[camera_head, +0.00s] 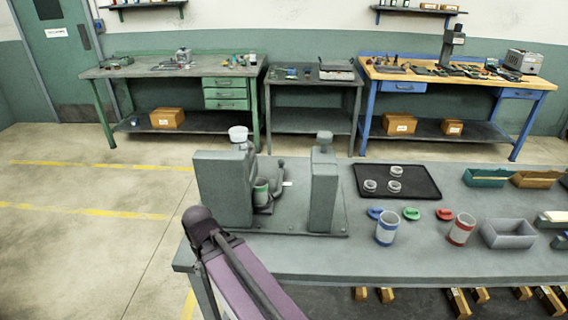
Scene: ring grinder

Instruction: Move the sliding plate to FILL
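The ring grinder stands on a grey base plate (335,228) at the left end of the near table. A small white patch (288,183) shows there, too small to read. I cannot pick out the sliding plate or a FILL mark for certain; the left block hides part of this area. My purple arm rises from the bottom edge to a dark joint left of the grinder. My gripper is not seen.
The near table (350,262) also holds a black tray (425,178) with several pale rings, a blue-banded cup (387,228), a red-banded cup (461,229), coloured rings and a grey bin (509,234). The table front right of the grinder is clear. Workbenches stand behind.

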